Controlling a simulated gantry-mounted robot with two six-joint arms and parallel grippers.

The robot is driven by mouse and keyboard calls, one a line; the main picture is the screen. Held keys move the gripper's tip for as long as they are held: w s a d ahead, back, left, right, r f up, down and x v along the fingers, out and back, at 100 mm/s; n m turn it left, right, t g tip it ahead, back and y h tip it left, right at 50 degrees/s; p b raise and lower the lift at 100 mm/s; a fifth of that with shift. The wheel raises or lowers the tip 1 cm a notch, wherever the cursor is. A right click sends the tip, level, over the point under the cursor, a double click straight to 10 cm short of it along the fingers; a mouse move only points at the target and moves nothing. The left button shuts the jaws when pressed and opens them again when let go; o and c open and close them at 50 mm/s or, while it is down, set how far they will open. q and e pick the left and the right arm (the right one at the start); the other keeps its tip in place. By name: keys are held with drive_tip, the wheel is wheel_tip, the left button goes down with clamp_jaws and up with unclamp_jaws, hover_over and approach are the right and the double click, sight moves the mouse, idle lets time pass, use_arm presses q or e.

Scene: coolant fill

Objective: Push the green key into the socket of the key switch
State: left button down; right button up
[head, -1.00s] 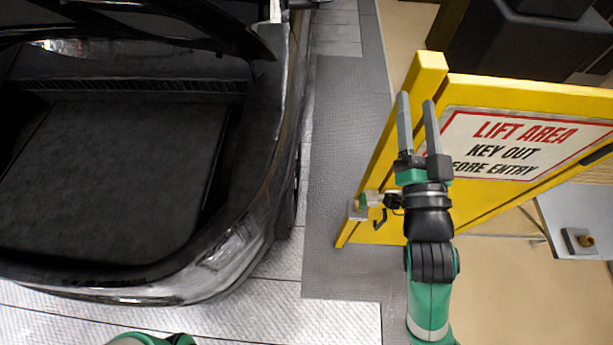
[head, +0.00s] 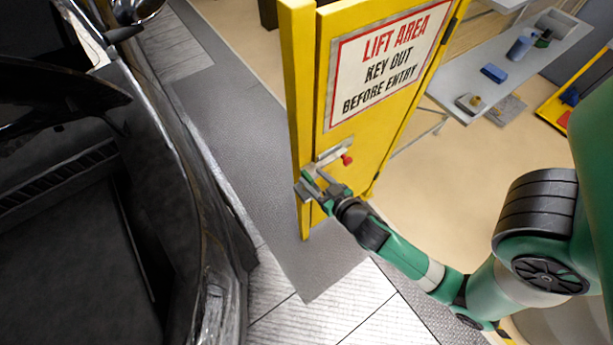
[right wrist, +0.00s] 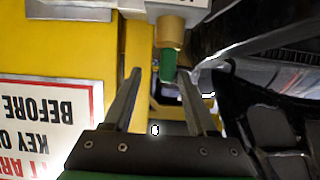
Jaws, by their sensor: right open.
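The green key (right wrist: 168,66) shows in the right wrist view, sticking out of a brass collar (right wrist: 170,33) on a grey block. It lies between my right gripper's open fingertips (right wrist: 160,74), closer to the right-hand finger, with no clear contact. In the head view my right gripper (head: 315,184) is at the grey lock block on the edge of the yellow gate (head: 303,110); the key is hard to make out there. A small grey box with a brass top (head: 472,102), which looks like the key switch, sits on the grey table. My left gripper is out of view.
A red-knobbed latch (head: 346,160) is just above my right gripper on the gate. The black car (head: 160,150) stands at the left, across a grey floor strip (head: 225,130). The table (head: 460,75) also holds a blue block (head: 494,73) and a blue cylinder (head: 519,47).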

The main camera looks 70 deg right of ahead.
sight(302, 171)
drive_tip(key=x, duration=0.5)
drive_tip(key=shift+w+a+f, duration=0.1)
drive_tip(key=shift+w+f, duration=0.05)
drive_tip(key=shift+w, duration=0.35)
clamp_jaws()
